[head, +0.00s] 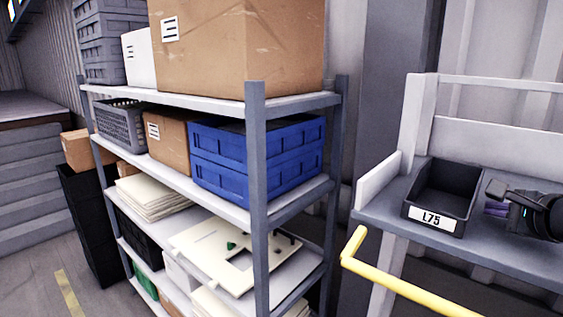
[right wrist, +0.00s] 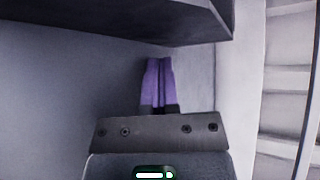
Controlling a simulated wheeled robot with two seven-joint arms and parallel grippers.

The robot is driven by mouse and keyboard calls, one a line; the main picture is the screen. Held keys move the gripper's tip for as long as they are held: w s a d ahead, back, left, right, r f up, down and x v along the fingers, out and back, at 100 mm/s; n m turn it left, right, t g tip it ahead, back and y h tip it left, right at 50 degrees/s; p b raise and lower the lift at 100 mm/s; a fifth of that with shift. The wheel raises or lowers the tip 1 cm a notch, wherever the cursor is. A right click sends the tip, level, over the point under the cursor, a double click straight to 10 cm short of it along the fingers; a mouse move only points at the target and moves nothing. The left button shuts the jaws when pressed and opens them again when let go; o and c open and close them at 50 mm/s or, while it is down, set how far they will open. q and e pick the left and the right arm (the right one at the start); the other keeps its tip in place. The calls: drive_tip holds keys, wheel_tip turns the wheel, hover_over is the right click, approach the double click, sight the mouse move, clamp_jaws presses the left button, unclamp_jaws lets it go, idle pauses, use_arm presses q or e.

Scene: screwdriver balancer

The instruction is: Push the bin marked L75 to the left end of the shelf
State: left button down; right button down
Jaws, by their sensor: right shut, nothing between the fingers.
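The dark open bin with the white L75 label (head: 432,219) sits on the grey shelf (head: 382,212) at the right of the head view. It looks empty. A narrow strip of bare shelf lies between it and the white panel (head: 377,185) at the shelf's left end. My right gripper (head: 495,209) is beside the bin's right wall, its purple fingers closed together with nothing between them. They also show in the right wrist view (right wrist: 159,82), just below a dark edge that looks like the bin. I cannot tell whether they touch it. My left gripper is not in view.
A yellow rail (head: 405,288) runs in front of the shelf, below its level. A tall grey rack (head: 258,180) with blue crates (head: 258,160), a cardboard box (head: 240,45) and other goods stands to the left, with a gap between it and the shelf.

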sight(466, 213)
drive_tip(key=shift+a, duration=0.1)
drive_tip(key=shift+w+a, duration=0.7)
drive_tip(key=shift+a, duration=0.15)
drive_tip(key=shift+w+a, duration=0.65)
drive_tip(key=shift+a, duration=0.2)
drive_tip(key=shift+s+d+r, duration=0.5)
drive_tip(key=shift+d, duration=0.15)
drive_tip(key=shift+s+d+r, duration=0.45)
drive_tip(key=shift+d+r, duration=0.05)
drive_tip(key=shift+d, duration=0.1)
